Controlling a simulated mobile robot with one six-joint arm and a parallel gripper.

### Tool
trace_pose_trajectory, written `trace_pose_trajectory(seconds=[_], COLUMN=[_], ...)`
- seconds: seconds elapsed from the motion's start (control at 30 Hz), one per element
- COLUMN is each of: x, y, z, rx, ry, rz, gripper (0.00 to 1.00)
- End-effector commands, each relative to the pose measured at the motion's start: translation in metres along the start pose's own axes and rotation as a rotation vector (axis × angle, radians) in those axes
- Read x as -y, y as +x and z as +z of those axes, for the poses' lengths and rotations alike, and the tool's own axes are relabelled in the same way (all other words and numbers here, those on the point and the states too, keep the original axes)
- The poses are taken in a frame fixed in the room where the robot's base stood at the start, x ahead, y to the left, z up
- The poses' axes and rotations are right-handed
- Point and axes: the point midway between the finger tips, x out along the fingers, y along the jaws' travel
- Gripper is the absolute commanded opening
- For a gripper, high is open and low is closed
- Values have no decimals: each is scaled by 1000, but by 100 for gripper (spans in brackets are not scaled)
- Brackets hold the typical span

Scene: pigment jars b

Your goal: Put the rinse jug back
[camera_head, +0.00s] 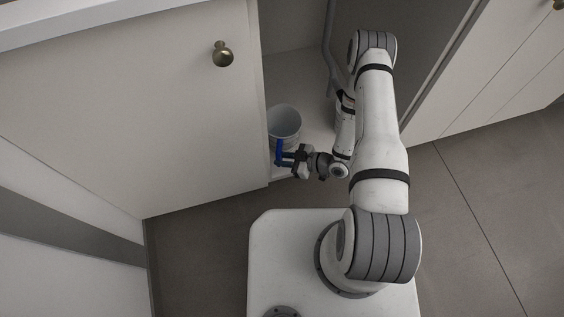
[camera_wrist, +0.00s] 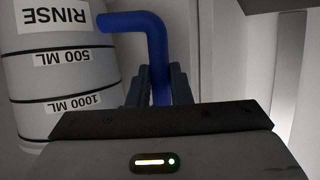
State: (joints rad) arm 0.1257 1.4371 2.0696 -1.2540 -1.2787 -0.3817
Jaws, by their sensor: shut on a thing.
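The rinse jug (camera_head: 284,121) is a pale, round, open-topped jug with a blue handle (camera_head: 279,152). In the head view it is inside the open cabinet, near the front edge of the cabinet floor. In the wrist view the jug (camera_wrist: 50,75) shows upside down, with labels reading RINSE, 500 ML and 1000 ML. My gripper (camera_wrist: 160,85) is shut on the blue handle (camera_wrist: 155,45), with one finger on each side of it. In the head view my gripper (camera_head: 285,157) reaches in from the right. Whether the jug's base touches the cabinet floor cannot be told.
The cabinet floor (camera_head: 285,80) has free room behind the jug. A grey pipe (camera_head: 329,50) runs down inside the cabinet, right of the jug. A cabinet door (camera_head: 140,110) with a brass knob (camera_head: 223,54) stands close at the left. Grey floor tiles (camera_head: 200,240) lie in front.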

Motion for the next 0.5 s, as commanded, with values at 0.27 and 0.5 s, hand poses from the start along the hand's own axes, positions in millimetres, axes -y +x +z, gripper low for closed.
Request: trace_pose_trajectory(seconds=[0.27, 0.5], x=[0, 0], y=[6, 7], z=[14, 16], rx=[-2, 0], ry=[-2, 0], rz=[0, -1], gripper=[0, 23])
